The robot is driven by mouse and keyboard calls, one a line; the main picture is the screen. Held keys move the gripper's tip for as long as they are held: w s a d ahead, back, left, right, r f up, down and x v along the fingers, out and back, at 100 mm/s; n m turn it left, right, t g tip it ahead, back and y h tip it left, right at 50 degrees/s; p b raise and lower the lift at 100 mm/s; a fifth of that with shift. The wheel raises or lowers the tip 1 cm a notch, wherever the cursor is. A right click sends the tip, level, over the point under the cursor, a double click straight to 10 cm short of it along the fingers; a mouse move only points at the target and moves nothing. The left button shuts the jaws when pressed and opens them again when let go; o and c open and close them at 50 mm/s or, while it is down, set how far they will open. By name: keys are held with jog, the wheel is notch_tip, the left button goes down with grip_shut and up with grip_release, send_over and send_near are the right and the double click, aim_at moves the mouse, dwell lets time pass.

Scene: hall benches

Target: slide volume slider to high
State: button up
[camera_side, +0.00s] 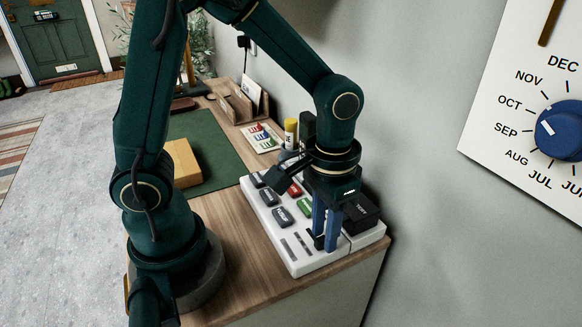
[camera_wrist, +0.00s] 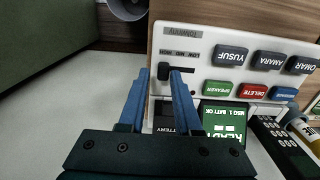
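The white answering-machine console (camera_side: 304,265) lies on the wooden bench, with small dark slots near its front edge. In the wrist view, a black slider knob (camera_wrist: 163,70) sits at the left end of a dark slot (camera_wrist: 184,70) on the console (camera_wrist: 201,37). My gripper (camera_side: 326,243) points down over the console's front right part. In the wrist view my gripper (camera_wrist: 159,74) has its blue fingers apart, with the knob showing between their tips. I cannot tell whether either finger touches it.
Name buttons (camera_wrist: 232,55), a red button (camera_wrist: 252,91), a green screen (camera_wrist: 222,125) and a black handset (camera_wrist: 278,143) are near the slot. In the side view, a yellow-topped bottle (camera_side: 291,132), a card (camera_side: 262,138) and a wooden block (camera_side: 184,162) stand farther back.

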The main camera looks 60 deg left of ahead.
aim_at(323, 241)
jog(key=shift+r, duration=1.9)
jog(key=shift+w+a+r, duration=0.1)
jog(key=shift+w+r, duration=0.05)
jog(key=shift+r, duration=0.2)
jog(key=s+a+r+t, duration=0.4)
jog(key=s+r+t, duration=0.1)
jog(key=s+r, duration=0.1)
jog(key=shift+s+t, duration=0.3)
